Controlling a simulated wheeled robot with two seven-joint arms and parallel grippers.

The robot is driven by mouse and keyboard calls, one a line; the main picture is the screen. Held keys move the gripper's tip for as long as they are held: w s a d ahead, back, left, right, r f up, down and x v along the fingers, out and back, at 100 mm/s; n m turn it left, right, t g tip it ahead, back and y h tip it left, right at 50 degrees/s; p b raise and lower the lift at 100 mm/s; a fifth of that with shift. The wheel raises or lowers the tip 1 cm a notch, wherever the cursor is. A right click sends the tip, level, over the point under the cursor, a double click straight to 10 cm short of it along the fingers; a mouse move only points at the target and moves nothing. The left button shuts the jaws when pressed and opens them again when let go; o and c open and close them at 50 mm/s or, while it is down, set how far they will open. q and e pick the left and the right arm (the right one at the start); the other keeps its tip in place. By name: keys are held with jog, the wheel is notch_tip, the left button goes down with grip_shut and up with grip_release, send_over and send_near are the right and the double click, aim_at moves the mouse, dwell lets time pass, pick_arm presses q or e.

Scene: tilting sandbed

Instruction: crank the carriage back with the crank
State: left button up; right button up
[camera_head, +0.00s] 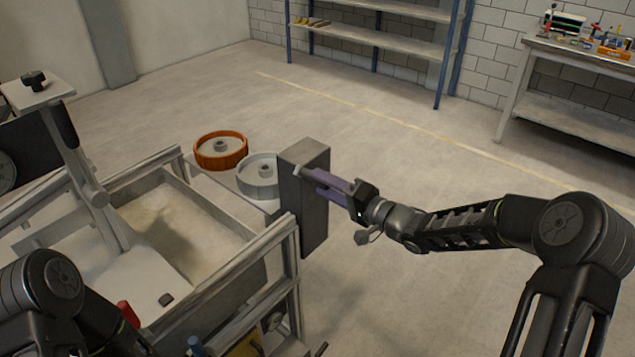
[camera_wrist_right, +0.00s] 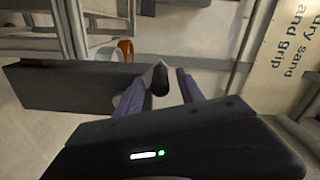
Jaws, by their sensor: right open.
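The sandbed (camera_head: 222,212) is a pale metal frame with a tray of sand, at the left of the head view. A pale upright with a top plate (camera_head: 40,95) stands over it, seemingly part of the carriage. My right gripper (camera_head: 312,180) has purple fingers and is beside the dark grey box (camera_head: 312,205) at the bed's right end. In the right wrist view it is open, with a dark rounded handle (camera_wrist_right: 160,78), seemingly the crank's, between its fingers. I cannot tell whether they touch it. The rest of the crank is hidden. My left gripper is out of view.
A shelf rack (camera_head: 375,38) and a workbench (camera_head: 575,58) stand at the back. The floor to the right is clear. A sign (camera_wrist_right: 292,50) shows in the wrist view.

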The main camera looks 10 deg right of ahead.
jog(key=v, duration=0.5)
jog(key=shift+b, duration=0.35)
jog(key=n+b, duration=0.2)
jog(key=n, duration=0.3)
jog(key=n+b, duration=0.3)
jog(key=n, duration=0.2)
jog(key=w+n+b, duration=0.1)
jog(key=n+b, duration=0.2)
jog(key=n, duration=0.2)
jog(key=shift+w+a, duration=0.1)
jog(key=shift+a, duration=0.3)
jog(key=shift+a, duration=0.1)
